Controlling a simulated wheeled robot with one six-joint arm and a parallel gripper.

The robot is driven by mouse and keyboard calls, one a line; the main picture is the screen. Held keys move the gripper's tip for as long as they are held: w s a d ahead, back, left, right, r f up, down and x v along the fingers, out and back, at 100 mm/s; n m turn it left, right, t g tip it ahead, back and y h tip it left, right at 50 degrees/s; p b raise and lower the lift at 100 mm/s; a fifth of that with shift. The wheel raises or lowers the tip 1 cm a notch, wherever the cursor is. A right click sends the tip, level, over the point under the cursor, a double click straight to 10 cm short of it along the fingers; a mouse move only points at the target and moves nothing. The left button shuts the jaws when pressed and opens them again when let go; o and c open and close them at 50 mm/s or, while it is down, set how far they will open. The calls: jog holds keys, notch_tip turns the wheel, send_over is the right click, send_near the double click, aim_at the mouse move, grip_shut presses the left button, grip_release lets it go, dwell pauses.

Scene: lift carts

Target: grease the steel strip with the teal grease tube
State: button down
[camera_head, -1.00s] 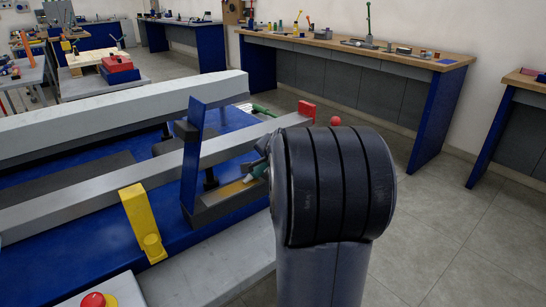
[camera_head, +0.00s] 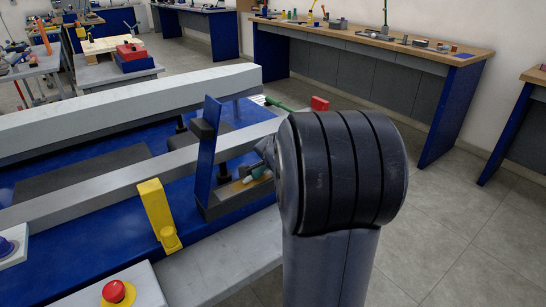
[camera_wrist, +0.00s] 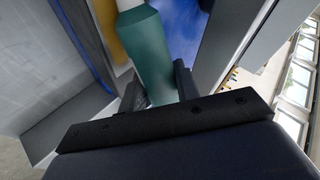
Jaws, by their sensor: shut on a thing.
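My gripper (camera_wrist: 158,84) is shut on the teal grease tube (camera_wrist: 150,50), which fills the gap between its dark fingers. The tube's pale nozzle end points away from my gripper, toward the top of the wrist view. In the head view the tube (camera_head: 259,173) shows just left of my arm, beside the blue post of the lift; my arm hides most of the gripper. A yellowish strip (camera_wrist: 108,32) runs left of the tube in the wrist view. In the head view it lies in a grey channel (camera_head: 222,207) at the post's foot. I cannot tell whether the nozzle touches it.
A blue slanted post (camera_head: 207,150) and long grey beams (camera_head: 110,187) of the lift stand close left of my gripper. A yellow bracket (camera_head: 157,210) and a red button (camera_head: 115,292) are nearer. A workbench (camera_head: 375,45) stands behind; floor at right is clear.

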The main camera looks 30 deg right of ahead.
jog(key=shift+a+f+p, duration=0.1)
jog(key=shift+a+p, duration=0.55)
jog(key=shift+a, duration=0.05)
jog(key=shift+a+p, duration=0.25)
jog(key=shift+p, duration=0.4)
jog(key=shift+s+a+p, duration=0.1)
jog(key=shift+a+p, duration=0.35)
jog(key=shift+p, duration=0.35)
jog(key=shift+a+r+p, duration=0.25)
jog(key=shift+p, duration=0.8)
jog(key=shift+a+p, duration=0.4)
jog(key=shift+p, duration=0.6)
jog(key=shift+a, duration=0.1)
jog(key=shift+a+r+p, duration=0.1)
jog(key=shift+a+p, duration=0.2)
jog(key=shift+p, duration=0.65)
jog(key=shift+a+f+p, duration=0.2)
jog(key=shift+a+p, duration=0.15)
jog(key=shift+p, duration=0.2)
